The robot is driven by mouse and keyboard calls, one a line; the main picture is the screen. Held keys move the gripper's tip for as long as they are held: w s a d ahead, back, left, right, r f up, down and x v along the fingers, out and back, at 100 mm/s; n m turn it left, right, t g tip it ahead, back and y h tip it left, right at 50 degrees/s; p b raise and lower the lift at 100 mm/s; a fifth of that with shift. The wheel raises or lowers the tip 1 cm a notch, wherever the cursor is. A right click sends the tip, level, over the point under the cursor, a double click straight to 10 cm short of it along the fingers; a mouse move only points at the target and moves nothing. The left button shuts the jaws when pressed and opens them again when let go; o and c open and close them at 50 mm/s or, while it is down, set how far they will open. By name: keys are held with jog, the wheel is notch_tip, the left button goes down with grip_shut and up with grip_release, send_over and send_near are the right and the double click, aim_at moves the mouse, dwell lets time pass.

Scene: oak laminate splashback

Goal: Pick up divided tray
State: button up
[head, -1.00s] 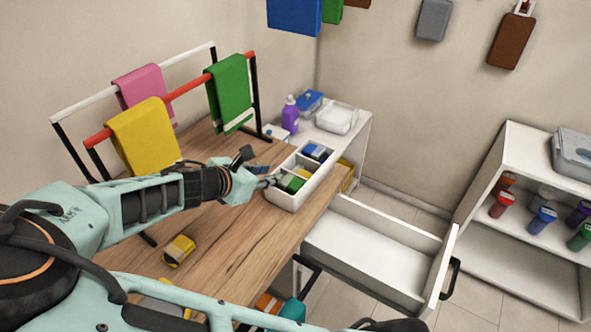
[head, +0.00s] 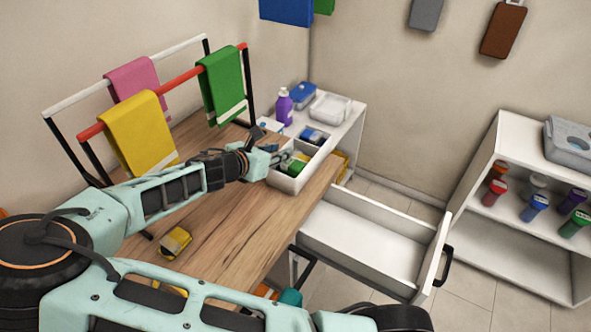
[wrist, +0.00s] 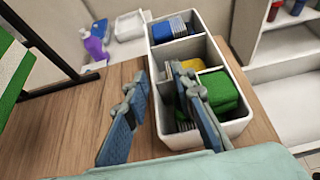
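The divided tray (head: 286,183) is a long white box on the wooden worktop, near its right edge. In the wrist view the tray (wrist: 237,127) shows inner walls, with blue items in the far compartment and yellow, green and grey items in the nearer ones. My gripper (head: 283,156) is at the tray's left side. In the wrist view my gripper (wrist: 160,74) is open. One finger is outside the left wall and the other is over the inside, so the wall lies between them. Whether either finger touches the wall cannot be told.
A rack with pink, yellow and green towels (head: 137,128) stands left of my arm. A yellow-and-black item (head: 175,241) lies on the worktop. An open white drawer (head: 365,245) juts out at right.

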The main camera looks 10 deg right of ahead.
jog(key=shift+o, duration=0.3)
jog(key=shift+w+d+f, duration=0.1)
jog(key=shift+d+f, duration=0.15)
jog(key=shift+f, duration=0.4)
jog(key=shift+w+d+f, duration=0.1)
jog(key=shift+d+f, duration=0.15)
jog(key=shift+f, duration=0.35)
grip_shut()
jog(key=shift+w+r, duration=0.25)
jog(key=shift+r, duration=0.45)
jog(key=s+r, duration=0.1)
jog(key=r, duration=0.1)
jog(key=s+r, duration=0.2)
jog(key=r, duration=0.1)
jog(key=s+d+r, duration=0.1)
jog(key=s+r, duration=0.1)
jog(key=r, duration=0.1)
jog(key=shift+s+d, duration=0.1)
jog(key=s+d+r, duration=0.2)
jog(key=s+r, duration=0.1)
jog(key=s, duration=0.5)
jog(key=shift+d+r+p, duration=0.2)
jog(key=shift+r+p, duration=0.15)
jog(key=shift+p, duration=0.1)
jog(key=c, duration=0.7)
grip_release()
